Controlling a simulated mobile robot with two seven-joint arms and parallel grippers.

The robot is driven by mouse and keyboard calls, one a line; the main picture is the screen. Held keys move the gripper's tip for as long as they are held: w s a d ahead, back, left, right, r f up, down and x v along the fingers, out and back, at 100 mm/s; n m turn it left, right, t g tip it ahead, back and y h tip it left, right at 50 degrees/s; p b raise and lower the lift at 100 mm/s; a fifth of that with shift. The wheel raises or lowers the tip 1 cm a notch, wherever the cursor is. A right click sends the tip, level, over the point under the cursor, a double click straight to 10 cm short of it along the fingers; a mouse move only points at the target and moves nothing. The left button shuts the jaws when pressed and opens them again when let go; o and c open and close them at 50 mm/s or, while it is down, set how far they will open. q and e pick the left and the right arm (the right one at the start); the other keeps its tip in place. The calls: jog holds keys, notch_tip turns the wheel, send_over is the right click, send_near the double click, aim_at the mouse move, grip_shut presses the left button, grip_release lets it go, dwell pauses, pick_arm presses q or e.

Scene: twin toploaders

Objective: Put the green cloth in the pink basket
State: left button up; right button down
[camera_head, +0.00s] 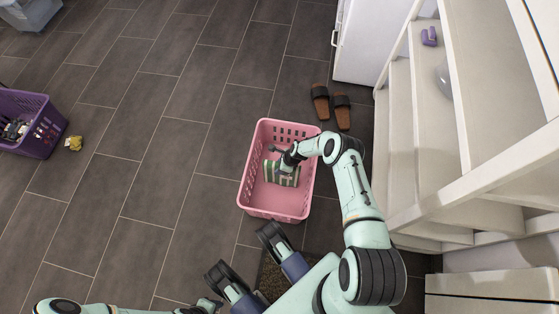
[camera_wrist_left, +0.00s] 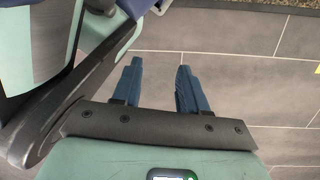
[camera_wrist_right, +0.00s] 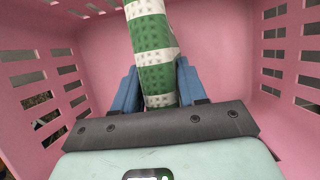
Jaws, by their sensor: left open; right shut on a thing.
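The pink basket (camera_head: 275,207) stands on the floor in the head view, and its walls surround the right wrist view (camera_wrist_right: 215,30). The green cloth (camera_head: 283,178), green and white with a checked pattern, is inside the basket's walls. My right gripper (camera_head: 285,168) reaches down into the basket and is shut on the cloth. In the right wrist view the cloth (camera_wrist_right: 152,55) runs up from between the blue fingers. I cannot tell whether it touches the basket floor. My left gripper (camera_wrist_left: 155,85) is open and empty above the floor tiles.
A purple basket (camera_head: 42,130) with things in it stands at the far left, with a crumpled yellow item (camera_head: 74,143) beside it. Brown sandals (camera_head: 321,101) lie behind the pink basket. White shelves (camera_head: 430,110) line the right side. The floor left of the pink basket is clear.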

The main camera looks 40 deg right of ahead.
pick_arm(q)
jog(key=shift+s+f, duration=0.3)
jog(key=shift+s, duration=0.45)
pick_arm(e)
jog(key=shift+f, duration=0.8)
jog(key=c, duration=0.6)
grip_release()
jog(key=shift+f, duration=0.1)
